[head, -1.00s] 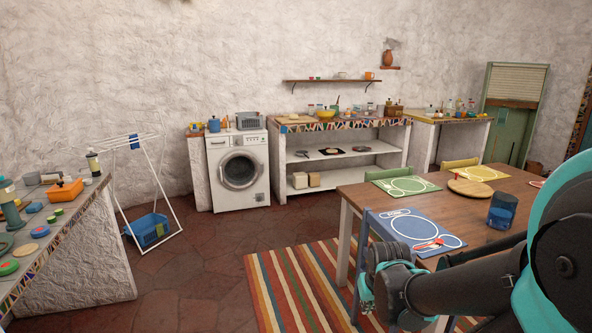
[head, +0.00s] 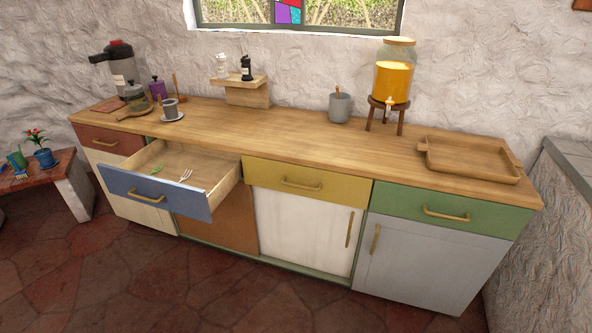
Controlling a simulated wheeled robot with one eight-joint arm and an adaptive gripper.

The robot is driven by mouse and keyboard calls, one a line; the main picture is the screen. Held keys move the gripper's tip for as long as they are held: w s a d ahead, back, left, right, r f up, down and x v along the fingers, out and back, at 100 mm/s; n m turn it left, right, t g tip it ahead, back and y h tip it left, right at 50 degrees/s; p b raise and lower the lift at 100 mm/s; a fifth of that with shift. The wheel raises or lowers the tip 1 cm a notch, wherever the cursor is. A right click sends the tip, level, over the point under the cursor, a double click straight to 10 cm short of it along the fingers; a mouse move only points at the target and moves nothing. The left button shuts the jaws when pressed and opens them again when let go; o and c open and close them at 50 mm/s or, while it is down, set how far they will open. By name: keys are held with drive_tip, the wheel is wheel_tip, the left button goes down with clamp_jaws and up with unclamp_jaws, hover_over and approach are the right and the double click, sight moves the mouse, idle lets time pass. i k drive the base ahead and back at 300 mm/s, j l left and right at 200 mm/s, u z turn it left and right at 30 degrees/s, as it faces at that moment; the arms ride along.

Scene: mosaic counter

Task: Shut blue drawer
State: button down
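The blue drawer (head: 152,193) is pulled well out of the wooden-topped counter, at the left of the head view. Its brass handle (head: 145,195) is on the blue front. Inside the drawer lie a fork (head: 186,175) with a pale handle and a small green item (head: 157,169). My gripper is not in view.
The red drawer (head: 110,140), yellow drawer (head: 306,182) and green drawer (head: 444,214) are shut. The countertop (head: 260,130) bears a juice dispenser (head: 393,80) and a wooden tray (head: 470,160). A low table (head: 70,185) stands at left. The floor in front is clear.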

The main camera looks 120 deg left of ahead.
sight(215, 173)
drive_tip(key=u, duration=4.85)
drive_tip(key=i+l+u, duration=0.1)
drive_tip(key=i+l, duration=0.2)
drive_tip(key=l, duration=0.15)
drive_tip(key=i+l+u, duration=0.1)
drive_tip(key=i+l, duration=0.2)
drive_tip(key=l, duration=0.15)
